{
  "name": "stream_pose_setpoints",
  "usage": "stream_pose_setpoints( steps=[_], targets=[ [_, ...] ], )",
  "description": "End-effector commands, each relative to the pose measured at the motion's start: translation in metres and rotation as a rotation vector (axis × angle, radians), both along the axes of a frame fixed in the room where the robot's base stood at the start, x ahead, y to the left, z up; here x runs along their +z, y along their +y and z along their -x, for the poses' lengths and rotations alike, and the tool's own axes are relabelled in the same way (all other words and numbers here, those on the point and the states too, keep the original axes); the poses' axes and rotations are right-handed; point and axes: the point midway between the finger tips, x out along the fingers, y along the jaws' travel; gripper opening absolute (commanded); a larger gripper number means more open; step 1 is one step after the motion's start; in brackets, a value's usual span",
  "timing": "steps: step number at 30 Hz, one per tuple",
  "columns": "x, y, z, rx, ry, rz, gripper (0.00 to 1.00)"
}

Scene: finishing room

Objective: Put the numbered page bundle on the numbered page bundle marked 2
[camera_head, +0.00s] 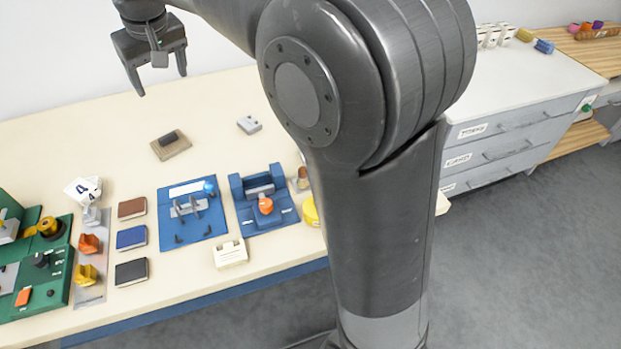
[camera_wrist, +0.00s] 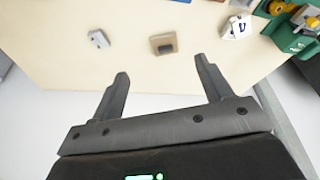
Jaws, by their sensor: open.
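A white block with dark printing (camera_head: 83,190), which looks like page bundles, lies at the left of the table beyond the coloured books. It also shows in the wrist view (camera_wrist: 237,27) at the upper right. I cannot read its number or tell whether it is one bundle or two. My gripper (camera_head: 161,80) is raised over the far back edge of the table, well apart from the white block. Its two fingers are apart and empty, as the wrist view also shows (camera_wrist: 162,70).
A brown block with a dark top (camera_head: 171,145) and a small grey device (camera_head: 249,124) lie mid-table. Blue fixtures (camera_head: 192,215), several books (camera_head: 131,237), a cream box (camera_head: 230,253) and a green station (camera_head: 35,265) fill the front. The back of the table is clear.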

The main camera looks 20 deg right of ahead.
Motion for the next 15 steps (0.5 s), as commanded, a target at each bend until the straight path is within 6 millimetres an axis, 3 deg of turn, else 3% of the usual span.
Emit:
stream_pose_setpoints(
  steps=[1, 7, 15],
  targets=[
    [0.006, -0.021, 0.015, -0.026, -0.012, -0.004, 0.72],
    [0.009, -0.088, 0.075, -0.123, -0.050, -0.019, 0.72],
    [-0.014, -0.158, 0.165, -0.252, -0.104, -0.036, 0.72]
  ],
)
